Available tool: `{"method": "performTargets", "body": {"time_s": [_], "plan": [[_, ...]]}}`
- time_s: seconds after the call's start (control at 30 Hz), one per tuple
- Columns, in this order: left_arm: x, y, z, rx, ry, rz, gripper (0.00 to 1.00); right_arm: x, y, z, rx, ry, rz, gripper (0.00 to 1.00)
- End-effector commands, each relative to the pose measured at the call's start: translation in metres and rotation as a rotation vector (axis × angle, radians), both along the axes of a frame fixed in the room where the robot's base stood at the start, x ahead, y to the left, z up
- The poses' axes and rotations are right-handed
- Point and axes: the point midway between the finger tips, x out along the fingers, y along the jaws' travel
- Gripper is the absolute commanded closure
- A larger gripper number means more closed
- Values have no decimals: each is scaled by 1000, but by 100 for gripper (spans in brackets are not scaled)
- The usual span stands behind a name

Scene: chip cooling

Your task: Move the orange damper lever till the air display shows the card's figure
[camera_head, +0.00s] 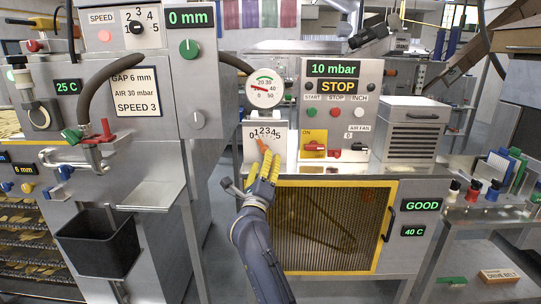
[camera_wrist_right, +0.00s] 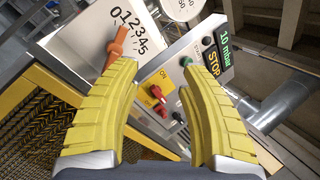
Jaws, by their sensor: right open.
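The orange damper lever (camera_head: 263,144) is on a white plate (camera_head: 279,142) numbered 0 to 5, its tip near the 1; it also shows in the right wrist view (camera_wrist_right: 116,44). The air display (camera_head: 335,69) reads 10 mbar. The card (camera_head: 136,92) reads GAP 6 mm, AIR 30 mbar, SPEED 3. My right gripper (camera_head: 268,162) is open just below the lever. In the right wrist view, its yellow fingers (camera_wrist_right: 158,72) stand apart, with the lever at the left fingertip; I cannot tell whether they touch. My left gripper is not in view.
A round gauge (camera_head: 265,88) stands above the lever plate. A yellow-framed grille (camera_head: 335,225) lies below. A black bin (camera_head: 98,240) hangs at the left.

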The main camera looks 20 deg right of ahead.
Motion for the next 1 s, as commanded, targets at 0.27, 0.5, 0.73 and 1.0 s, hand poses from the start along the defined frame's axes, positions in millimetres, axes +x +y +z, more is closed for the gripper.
{"method": "performTargets", "body": {"time_s": [0.27, 0.5, 0.73, 1.0], "plan": [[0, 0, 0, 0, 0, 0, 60, -18, 8, -8, 440, 69, 203, 57], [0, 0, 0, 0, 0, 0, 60, -14, 21, -34, 552, 174, 255, 57], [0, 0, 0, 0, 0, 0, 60, 3, 15, -37, 544, 186, 247, 57], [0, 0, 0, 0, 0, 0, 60, 48, -2, -37, 543, 186, 245, 57]]}}
